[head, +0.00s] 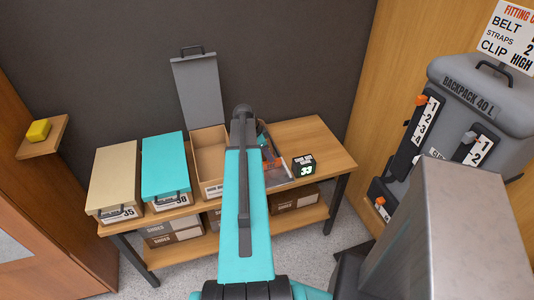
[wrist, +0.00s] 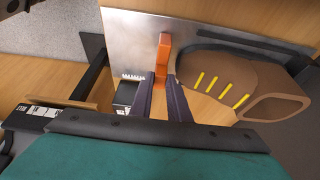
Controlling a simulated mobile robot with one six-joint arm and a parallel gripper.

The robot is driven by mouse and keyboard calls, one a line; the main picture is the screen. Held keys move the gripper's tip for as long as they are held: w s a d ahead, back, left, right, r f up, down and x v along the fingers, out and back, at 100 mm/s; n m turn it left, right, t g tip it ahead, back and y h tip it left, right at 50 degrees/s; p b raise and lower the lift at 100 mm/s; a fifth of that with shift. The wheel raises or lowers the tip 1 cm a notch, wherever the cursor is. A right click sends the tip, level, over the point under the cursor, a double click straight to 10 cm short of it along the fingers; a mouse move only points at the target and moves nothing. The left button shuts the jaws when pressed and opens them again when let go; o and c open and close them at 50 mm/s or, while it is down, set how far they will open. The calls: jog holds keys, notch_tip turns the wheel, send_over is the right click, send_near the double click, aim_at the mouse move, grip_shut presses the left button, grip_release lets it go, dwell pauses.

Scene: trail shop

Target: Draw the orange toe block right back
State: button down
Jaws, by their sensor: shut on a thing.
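The orange toe block (wrist: 162,52) stands on the grey metal plate (wrist: 125,35) of the measuring device in the wrist view. My gripper (wrist: 162,84) is shut on its near end, one dark finger on each side. In the head view only a small part of the toe block (head: 267,153) shows beside my arm, and my fingers are hidden there. A brown foot or shoe form (wrist: 215,72) with yellow stripes lies just right of the toe block in the wrist view. I cannot tell whether they touch.
A small black display reading 33 (head: 303,166) stands on the bench (head: 315,140) right of the plate. An open cardboard box (head: 205,158), a teal box (head: 166,170) and a tan box (head: 117,180) stand left. A grey backpack stand (head: 480,100) is at the right.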

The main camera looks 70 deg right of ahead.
jog(key=shift+s+a+b, duration=0.45)
jog(key=shift+s+a, duration=0.85)
jog(key=shift+a, duration=0.3)
jog(key=shift+s+a+b, duration=0.4)
jog(key=shift+s+a, duration=0.85)
jog(key=shift+a, duration=0.3)
jog(key=c, duration=2)
grip_release()
jog(key=shift+s+a, duration=0.1)
jog(key=shift+r, duration=0.1)
jog(key=shift+w+r, duration=0.25)
jog(key=shift+r, duration=0.1)
jog(key=shift+b+v, duration=0.85)
jog(key=shift+v, duration=5.6)
jog(key=shift+s+f, duration=0.1)
